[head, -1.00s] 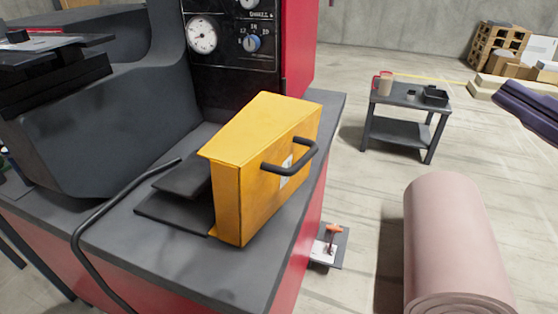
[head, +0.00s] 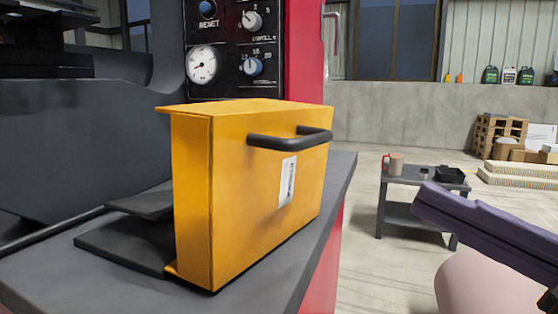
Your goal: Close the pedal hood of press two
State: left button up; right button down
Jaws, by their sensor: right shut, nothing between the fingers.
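The yellow pedal hood (head: 255,195) stands on the dark grey top of the red press, with a black bar handle (head: 290,139) and a white label on its right-hand face. A black pedal (head: 130,240) projects from the hood's left side, uncovered there. Part of the pedal is hidden by the hood. My right gripper (head: 428,196), dark purple, comes in from the right edge. It is shut and empty, clear of the hood and to the right of its handle. My left gripper is out of view.
The press panel (head: 236,50) with dials and a gauge rises behind the hood. A small grey table (head: 412,176) with a cup stands on the floor beyond. A pink roll (head: 490,285) is at lower right. A black hose or bar runs left of the pedal.

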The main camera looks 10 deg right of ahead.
aim_at(310, 144)
jog(key=x, duration=0.9)
jog(key=shift+w+a+p, duration=0.1)
jog(key=shift+w+p, duration=0.1)
jog(key=shift+p, duration=0.1)
jog(key=shift+r, duration=0.1)
